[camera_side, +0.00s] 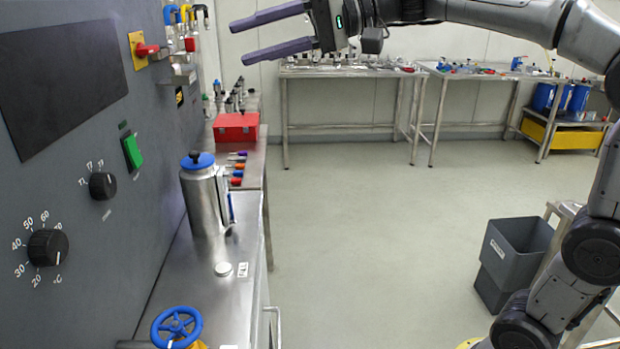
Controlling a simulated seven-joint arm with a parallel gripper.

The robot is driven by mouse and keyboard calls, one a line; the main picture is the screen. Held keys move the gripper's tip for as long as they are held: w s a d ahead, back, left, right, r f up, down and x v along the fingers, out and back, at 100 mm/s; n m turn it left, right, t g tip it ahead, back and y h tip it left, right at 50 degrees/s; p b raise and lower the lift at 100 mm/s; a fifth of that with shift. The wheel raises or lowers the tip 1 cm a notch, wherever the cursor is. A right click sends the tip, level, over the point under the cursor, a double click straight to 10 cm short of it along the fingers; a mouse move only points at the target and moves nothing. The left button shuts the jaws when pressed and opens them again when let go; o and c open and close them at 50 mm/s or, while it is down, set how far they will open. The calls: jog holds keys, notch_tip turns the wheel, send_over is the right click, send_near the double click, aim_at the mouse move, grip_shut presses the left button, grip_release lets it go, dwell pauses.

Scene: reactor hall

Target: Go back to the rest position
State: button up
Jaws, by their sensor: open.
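My gripper (278,30) is at the top middle of the side view. Its two long purple-grey fingers point left toward the grey control panel (85,190), with a clear gap between them and nothing held. It hangs in free air, well above the steel bench (205,285) and apart from the panel. My arm reaches in from the right, with its upper part running along the top edge.
A steel canister with a blue lid (203,205), a blue valve wheel (176,327) and a red box (236,127) stand below. The floor is open around a grey bin (512,260).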

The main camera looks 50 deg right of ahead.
jog(key=s+d+f+n+g+h, duration=0.25)
jog(key=s+f+h, duration=0.35)
jog(key=s+f, duration=1.05)
jog(key=s+d+f+n+g+h, duration=0.1)
jog(key=s+d+f+h, duration=0.1)
jog(key=s+d+f, duration=0.2)
jog(key=s+d+f+n+h, duration=0.1)
jog(key=s+d+f+h, duration=0.2)
jog(key=f, duration=0.6)
jog(key=s+d, duration=0.2)
jog(key=shift+d+f+g, duration=0.3)
jog(key=shift+d+g, duration=0.05)
jog(key=shift+d, duration=0.05)
